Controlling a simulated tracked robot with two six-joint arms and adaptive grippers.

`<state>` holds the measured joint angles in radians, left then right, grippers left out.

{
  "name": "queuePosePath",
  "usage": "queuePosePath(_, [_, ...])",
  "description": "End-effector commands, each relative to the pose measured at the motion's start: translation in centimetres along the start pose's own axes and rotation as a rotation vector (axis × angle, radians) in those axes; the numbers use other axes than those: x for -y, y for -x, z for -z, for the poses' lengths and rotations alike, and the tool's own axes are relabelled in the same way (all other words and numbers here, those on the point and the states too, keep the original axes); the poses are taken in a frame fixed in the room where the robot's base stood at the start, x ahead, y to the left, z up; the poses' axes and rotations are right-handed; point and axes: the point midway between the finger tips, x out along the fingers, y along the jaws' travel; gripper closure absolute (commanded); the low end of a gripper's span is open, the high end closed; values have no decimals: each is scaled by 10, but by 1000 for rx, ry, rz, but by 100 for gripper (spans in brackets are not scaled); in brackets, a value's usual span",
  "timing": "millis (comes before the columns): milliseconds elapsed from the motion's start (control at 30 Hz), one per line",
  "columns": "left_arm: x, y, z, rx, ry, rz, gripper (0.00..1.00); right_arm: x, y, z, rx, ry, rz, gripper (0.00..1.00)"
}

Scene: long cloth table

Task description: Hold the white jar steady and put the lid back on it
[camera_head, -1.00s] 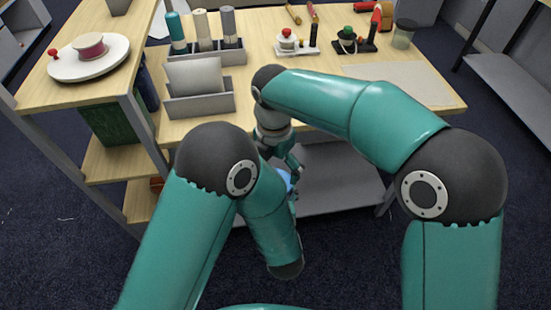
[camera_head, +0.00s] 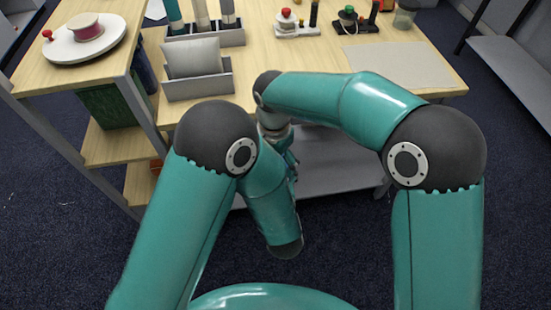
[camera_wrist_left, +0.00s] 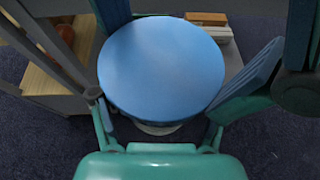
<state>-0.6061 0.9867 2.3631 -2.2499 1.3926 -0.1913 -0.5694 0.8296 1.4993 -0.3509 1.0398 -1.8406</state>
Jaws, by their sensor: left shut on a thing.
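A blue round disc, which looks like the lid (camera_wrist_left: 160,65), fills the middle of the left wrist view with its flat face towards the camera. My left gripper (camera_wrist_left: 160,118) is shut, with a finger on each side of the disc and its tips partly hidden. A pale curved edge, perhaps the white jar (camera_wrist_left: 160,129), shows just below the disc; whether they touch is unclear. In the head view my right gripper (camera_head: 291,165) points down in front of the table, its fingers largely hidden. My left arm hides the left gripper there.
The wooden table (camera_head: 300,60) carries a grey holder (camera_head: 198,75) with bottles behind it, small red and green topped items, and a pale mat (camera_head: 402,68). A white plate (camera_head: 70,47) with a spool sits on the left shelf. A grey lower shelf (camera_head: 335,170) lies behind my arms.

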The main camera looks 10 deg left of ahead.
Motion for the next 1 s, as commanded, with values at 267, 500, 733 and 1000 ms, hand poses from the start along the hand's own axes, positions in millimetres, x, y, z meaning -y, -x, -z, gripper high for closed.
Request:
queuePosePath(267, [1, 0, -3, 8, 1, 3, 100, 0, -2, 0, 1, -76, 0, 57])
queuePosePath(500, [2, 0, -4, 12, 2, 4, 100, 0, -2, 0, 1, -297, 1, 57])
queuePosePath(733, [2, 1, -5, 14, 2, 5, 100, 0, -3, 0, 1, -299, 1, 57])
queuePosePath(1000, [2, 0, -3, 10, 2, 4, 100, 0, -2, 0, 0, -298, 2, 0])
